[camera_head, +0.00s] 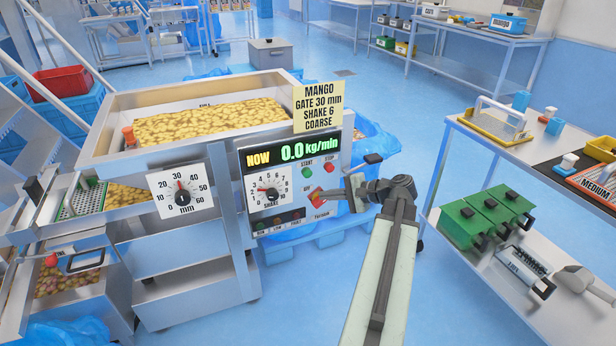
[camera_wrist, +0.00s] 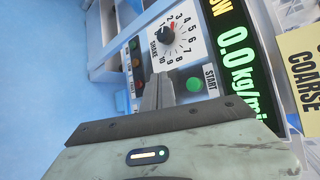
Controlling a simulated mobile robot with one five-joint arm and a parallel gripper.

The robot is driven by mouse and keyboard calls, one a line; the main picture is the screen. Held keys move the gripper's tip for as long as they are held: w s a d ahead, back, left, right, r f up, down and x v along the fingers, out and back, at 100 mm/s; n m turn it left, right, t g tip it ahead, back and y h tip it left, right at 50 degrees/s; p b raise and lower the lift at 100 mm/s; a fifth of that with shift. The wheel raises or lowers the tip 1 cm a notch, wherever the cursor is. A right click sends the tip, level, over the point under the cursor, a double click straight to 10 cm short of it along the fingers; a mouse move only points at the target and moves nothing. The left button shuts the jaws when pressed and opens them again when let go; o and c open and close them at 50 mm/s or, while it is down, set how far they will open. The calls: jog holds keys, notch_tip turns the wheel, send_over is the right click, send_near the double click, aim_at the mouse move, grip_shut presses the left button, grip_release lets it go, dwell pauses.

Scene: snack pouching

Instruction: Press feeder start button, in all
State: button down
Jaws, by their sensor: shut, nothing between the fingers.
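The feeder's control panel (camera_head: 247,212) carries a green START button (camera_head: 307,172), a red STOP button (camera_head: 328,166) and a red and yellow rotary switch (camera_head: 316,194). The display (camera_head: 290,154) reads 0.0 kg/min. My gripper (camera_head: 325,195) is shut and empty in front of the panel, below the START button in the head view. In the wrist view, the shut fingertips (camera_wrist: 157,78) appear left of the green START button (camera_wrist: 194,84), which is fully visible. I cannot tell whether the fingers touch the panel.
The SHAKE dial (camera_head: 271,193) is left of the buttons. A mango settings card (camera_head: 318,107) stands above the panel. The hopper (camera_head: 110,110) holds yellow pieces. A bench with green boxes (camera_head: 467,222) stands to the right, with open blue floor between.

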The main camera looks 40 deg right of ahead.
aim_at(308, 174)
jog(key=w+d, duration=0.1)
jog(key=w, duration=0.1)
jog(key=w+d, duration=0.1)
jog(key=w, duration=0.2)
jog(key=w+d, duration=0.1)
jog(key=w, duration=0.2)
jog(key=shift+w+d, duration=0.1)
jog(key=shift+d, duration=0.05)
jog(key=shift+w, duration=0.1)
dwell(1.8)
jog(key=shift+w+d, duration=0.15)
jog(key=shift+w, duration=0.1)
jog(key=shift+w+d, duration=0.2)
jog(key=shift+w, duration=0.25)
dwell(0.7)
jog(key=shift+s, duration=0.1)
jog(key=shift+s+a, duration=0.4)
jog(key=shift+s, duration=0.35)
